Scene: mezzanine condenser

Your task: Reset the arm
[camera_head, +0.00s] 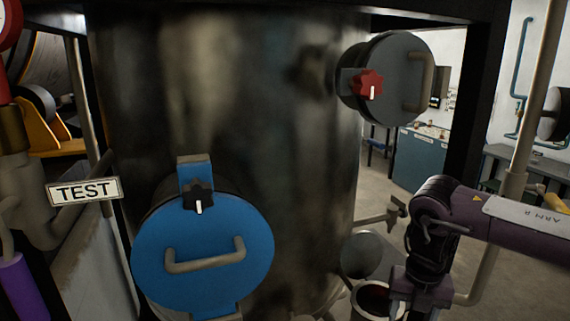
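My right arm (520,215), dark purple with a white label, comes in from the right edge and bends downward at its wrist. My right gripper (420,302) points down at the bottom edge, beside an open round pipe mouth. Its fingertips are dark and cut off by the frame, so I cannot tell whether it is open or shut. I see nothing clearly held in it. My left gripper is not in view.
A large dark metal tank (265,110) fills the middle. It carries a blue round hatch (205,278) with a handle and black knob, and a grey hatch (400,60) with a red knob (368,83). A TEST sign (83,191) hangs left. Open floor (385,195) shows behind right.

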